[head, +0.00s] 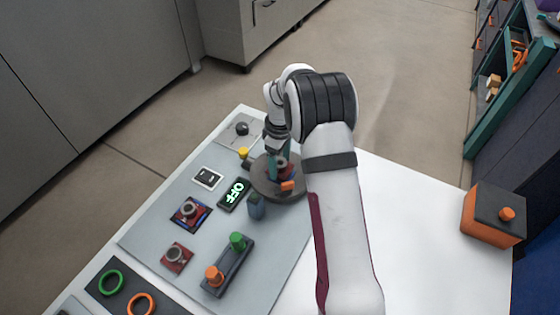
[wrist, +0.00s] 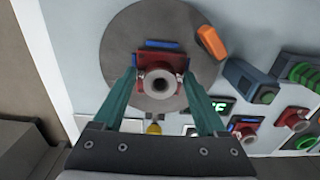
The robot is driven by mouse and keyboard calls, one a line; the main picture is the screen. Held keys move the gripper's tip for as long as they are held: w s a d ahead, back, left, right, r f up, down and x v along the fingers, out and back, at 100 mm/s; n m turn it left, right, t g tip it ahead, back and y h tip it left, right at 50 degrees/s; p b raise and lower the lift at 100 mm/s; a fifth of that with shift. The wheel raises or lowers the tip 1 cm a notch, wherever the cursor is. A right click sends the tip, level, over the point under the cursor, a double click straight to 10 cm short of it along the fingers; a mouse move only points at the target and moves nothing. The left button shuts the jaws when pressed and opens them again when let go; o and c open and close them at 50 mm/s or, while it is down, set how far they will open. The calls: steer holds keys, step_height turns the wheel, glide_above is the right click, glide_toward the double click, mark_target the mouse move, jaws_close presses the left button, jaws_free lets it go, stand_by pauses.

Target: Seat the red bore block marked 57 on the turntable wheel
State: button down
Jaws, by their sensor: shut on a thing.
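The turntable wheel (head: 265,187) is a dark grey disc at the far part of the panel. It fills the upper middle of the wrist view (wrist: 120,45). A red bore block (wrist: 147,77) with a grey round collar is between the teal fingers of my gripper (wrist: 160,70), which is shut on it over the wheel. I cannot tell whether the block touches the wheel, and no number is readable. In the head view my gripper (head: 279,158) partly hides the block. An orange piece (wrist: 211,41) sits at the wheel's edge.
A blue post (head: 257,207) stands close beside the wheel. Next to it are an OFF display (head: 235,193) and a switch (head: 208,178). Two more red bore blocks, one on a blue seat (head: 190,213) and one nearer (head: 177,258), sit left. The white table at right is mostly clear.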

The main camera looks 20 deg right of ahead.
steer(key=shift+f, duration=0.5)
stand_by(1.4)
jaws_free()
steer(key=shift+s, duration=0.1)
steer(key=shift+r, duration=3.55)
